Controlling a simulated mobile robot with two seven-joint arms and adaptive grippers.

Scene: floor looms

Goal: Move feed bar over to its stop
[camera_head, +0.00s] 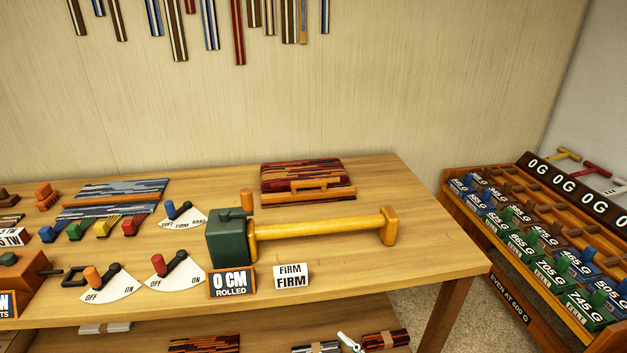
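A yellow bar (318,229) lies along the wooden table, running right from a dark green block (227,238). An upright yellow end piece (388,226) stands at its right end. An orange knob (247,199) stands on a short green arm on the block. I cannot tell for certain which part is the feed bar or which is its stop. A sign reading "0 CM ROLLED" (231,283) stands in front of the block, and a "FIRM" sign (291,276) stands to its right. Neither of my grippers is in view.
On the table (436,253), a folded striped textile (300,174) lies behind the bar, and OFF/ON levers (176,272) stand left of the block. The table's right end is clear. A rack of labelled weights (541,240) stands at right.

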